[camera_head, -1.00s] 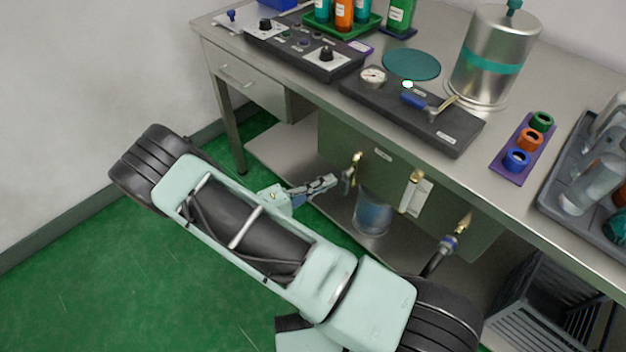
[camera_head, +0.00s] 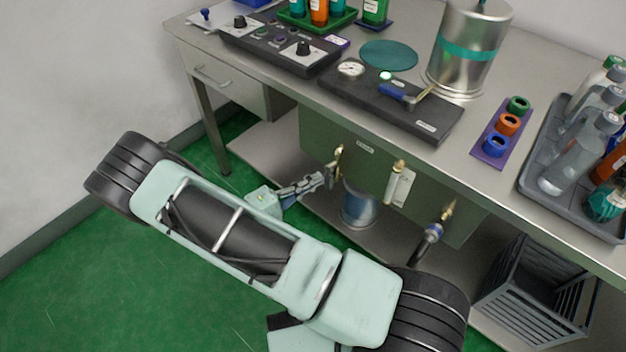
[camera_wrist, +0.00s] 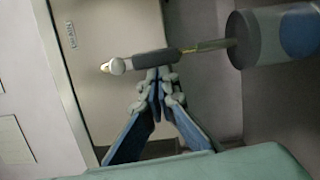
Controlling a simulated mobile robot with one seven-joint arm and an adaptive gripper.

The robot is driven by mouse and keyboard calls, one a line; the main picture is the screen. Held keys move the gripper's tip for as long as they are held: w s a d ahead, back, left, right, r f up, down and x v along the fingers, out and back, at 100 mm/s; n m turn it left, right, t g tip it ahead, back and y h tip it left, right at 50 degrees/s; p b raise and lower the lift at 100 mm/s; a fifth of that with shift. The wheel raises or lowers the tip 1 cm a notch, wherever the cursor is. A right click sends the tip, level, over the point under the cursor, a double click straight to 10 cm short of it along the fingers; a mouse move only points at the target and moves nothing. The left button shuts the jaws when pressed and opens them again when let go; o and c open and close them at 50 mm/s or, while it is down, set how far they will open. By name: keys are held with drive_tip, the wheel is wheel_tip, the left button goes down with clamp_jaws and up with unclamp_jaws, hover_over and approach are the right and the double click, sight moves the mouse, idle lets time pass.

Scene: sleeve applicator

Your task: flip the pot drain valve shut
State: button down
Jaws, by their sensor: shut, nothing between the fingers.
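A brass valve (camera_head: 339,152) with a dark grey lower part stands out from the front panel under the bench, above a blue-grey bucket (camera_head: 360,205). In the wrist view the valve (camera_wrist: 152,62) lies across the picture: pale tip at left, dark grey middle, thin brass rod at right towards the bucket (camera_wrist: 290,38). My gripper (camera_head: 326,179) is shut and empty beside the dark part. In the wrist view my gripper's fingertips (camera_wrist: 159,78) meet the dark part's edge; I cannot tell whether they touch.
The bench top (camera_head: 300,88) overhangs my gripper. A grey crate (camera_head: 538,290) stands at lower right. Green floor is free at left.

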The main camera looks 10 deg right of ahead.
drive_tip(key=shift+s+d+f+n, duration=0.1)
drive_tip(key=shift+s+n, duration=0.05)
drive_tip(key=shift+n, duration=0.15)
drive_tip(key=n, duration=0.1)
drive_tip(key=s+n, duration=0.1)
drive_tip(key=d+n, duration=0.1)
drive_tip(key=shift+s+f+t+h+b, duration=0.2)
drive_tip(key=shift+f+t+h+b, duration=0.05)
drive_tip(key=shift+t+h+b, duration=0.15)
drive_tip(key=s+d+r+n+t+p, duration=0.2)
drive_tip(key=s+d+n+t+p, duration=0.1)
drive_tip(key=n, duration=1.2)
drive_tip(key=shift+s+d+r+t+y+p, duration=0.15)
drive_tip(key=shift+s+r+t+y+p, duration=0.2)
drive_tip(key=shift+s+t, duration=0.4)
drive_tip(key=shift+r, duration=0.1)
